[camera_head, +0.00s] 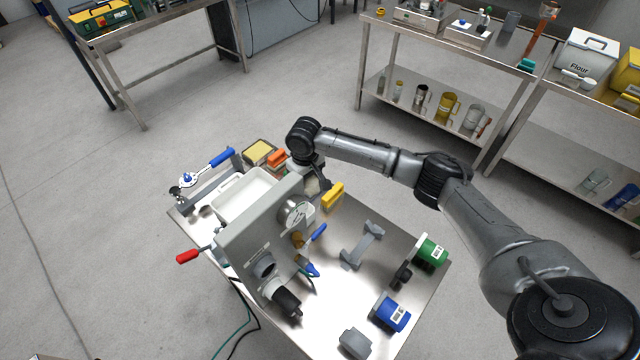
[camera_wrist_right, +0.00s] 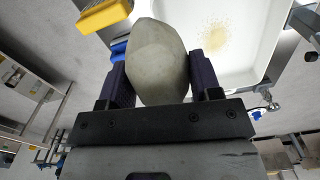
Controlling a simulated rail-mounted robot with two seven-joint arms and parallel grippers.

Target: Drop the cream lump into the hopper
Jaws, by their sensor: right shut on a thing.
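My right gripper (camera_head: 316,187) is at the far right end of the grey machine (camera_head: 250,238), above the steel table. In the right wrist view my right gripper (camera_wrist_right: 160,82) is shut on the cream lump (camera_wrist_right: 157,58), a pale rounded, faceted piece held between the dark finger pads. In the head view the lump (camera_head: 311,187) is mostly hidden by the wrist. A white open basin (camera_head: 226,206) stands beside the machine; the right wrist view shows brown specks in the basin (camera_wrist_right: 245,50). I cannot tell for certain which part is the hopper. My left gripper is out of view.
A yellow block (camera_head: 333,195) lies close right of the gripper. A tray with a pale yellow slab (camera_head: 258,152) and an orange item (camera_head: 277,158) are behind.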

